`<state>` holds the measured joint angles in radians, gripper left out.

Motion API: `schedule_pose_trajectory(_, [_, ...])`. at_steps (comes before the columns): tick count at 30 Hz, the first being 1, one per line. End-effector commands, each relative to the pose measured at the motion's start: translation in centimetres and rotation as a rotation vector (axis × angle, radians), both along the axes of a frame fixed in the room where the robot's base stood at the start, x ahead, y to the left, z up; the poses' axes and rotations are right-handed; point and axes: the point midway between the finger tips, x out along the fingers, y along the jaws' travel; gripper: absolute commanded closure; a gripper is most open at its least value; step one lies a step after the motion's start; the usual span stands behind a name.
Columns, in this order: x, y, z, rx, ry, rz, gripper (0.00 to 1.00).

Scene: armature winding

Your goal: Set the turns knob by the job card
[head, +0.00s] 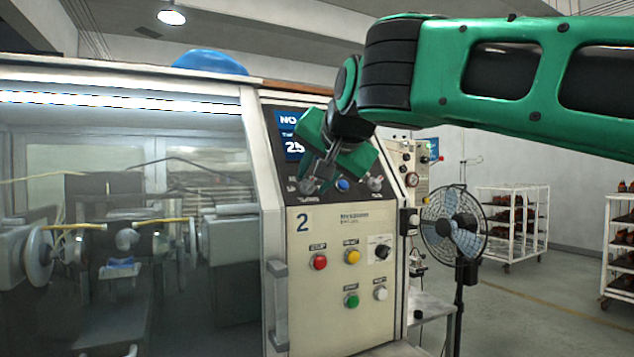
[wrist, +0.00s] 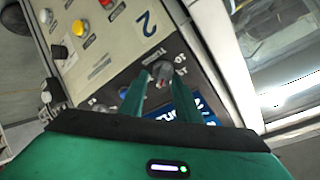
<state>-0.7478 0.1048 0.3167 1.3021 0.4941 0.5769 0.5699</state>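The winding machine's control panel (head: 345,255) stands in the middle of the head view. A grey knob (wrist: 164,73) with a small red mark sits on its dark upper part, with "TURNS" and scale numbers printed beside it. My gripper (head: 312,184) is at this knob, which it partly hides in the head view. In the wrist view the two fingers (wrist: 161,78) stand one on each side of the knob. I cannot tell whether they press on it. A blue display (head: 290,145) above shows "NO" and "25", partly covered by my gripper. I cannot make out a job card.
A blue button (head: 343,184) and another grey knob (head: 376,184) sit right of my gripper. Below are red (head: 319,262), yellow (head: 352,257), green (head: 351,300) and white (head: 380,293) buttons and a black selector (head: 382,251). A fan (head: 453,224) stands at right.

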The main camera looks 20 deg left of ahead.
Motion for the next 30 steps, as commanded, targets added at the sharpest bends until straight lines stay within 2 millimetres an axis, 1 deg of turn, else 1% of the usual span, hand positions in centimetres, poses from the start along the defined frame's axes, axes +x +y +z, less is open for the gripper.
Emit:
schedule_pose_trajectory(8, [-0.1,0.0,0.0,0.000,0.000,0.002,0.72])
schedule_pose_trajectory(11, [-0.5,-0.2,0.3,0.000,-0.001,0.003,0.72])
schedule_pose_trajectory(14, [-1.4,-0.9,0.9,0.001,-0.002,0.004,0.72])
schedule_pose_trajectory(24, [-5.8,-4.3,3.5,0.001,-0.001,0.001,0.72])
schedule_pose_trajectory(30, [-7.4,-5.4,4.4,-0.001,0.001,0.002,0.72])
